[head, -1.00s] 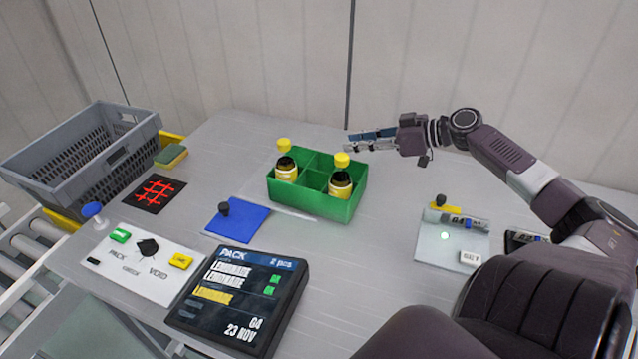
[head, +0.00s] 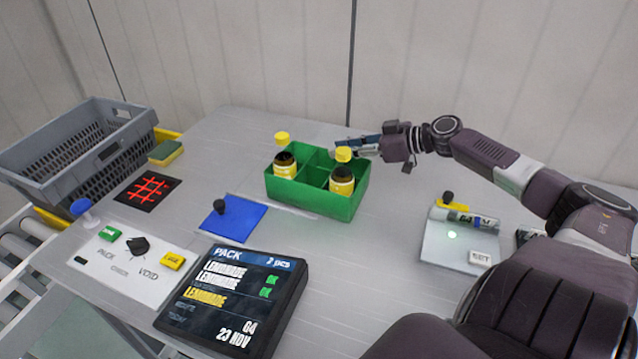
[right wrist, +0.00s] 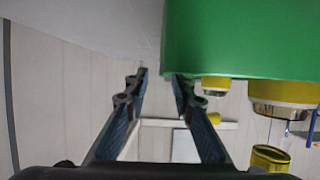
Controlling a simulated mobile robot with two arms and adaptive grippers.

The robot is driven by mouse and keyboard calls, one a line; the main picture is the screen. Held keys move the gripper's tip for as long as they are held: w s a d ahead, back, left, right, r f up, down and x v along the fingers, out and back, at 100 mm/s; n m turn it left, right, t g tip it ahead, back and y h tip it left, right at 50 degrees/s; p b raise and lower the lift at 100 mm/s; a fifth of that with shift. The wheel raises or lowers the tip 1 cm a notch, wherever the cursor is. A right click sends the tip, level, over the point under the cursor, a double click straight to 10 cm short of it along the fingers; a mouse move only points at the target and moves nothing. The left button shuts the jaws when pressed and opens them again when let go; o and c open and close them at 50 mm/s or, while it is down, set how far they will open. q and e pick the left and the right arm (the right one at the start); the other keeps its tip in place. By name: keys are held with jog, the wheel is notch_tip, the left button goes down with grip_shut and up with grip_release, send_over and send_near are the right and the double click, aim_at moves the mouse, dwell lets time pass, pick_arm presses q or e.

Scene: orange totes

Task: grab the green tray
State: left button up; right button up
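The green tray (head: 315,201) stands on the grey table, divided into compartments. My left gripper is in neither view.
A grey crate (head: 75,155) stands at the left. A black display (head: 232,300), a button panel (head: 128,262), a blue pad (head: 232,218) and a black pad with red grid (head: 148,189) lie left and in front. A scale plate (head: 450,250) is at the right.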

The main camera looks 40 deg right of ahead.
jog(key=shift+b+x, duration=0.3)
jog(key=shift+x, duration=1.55)
jog(key=shift+s+f, duration=0.1)
jog(key=shift+c, duration=0.4)
jog(key=shift+a, duration=0.1)
grip_shut()
jog(key=shift+r, duration=0.2)
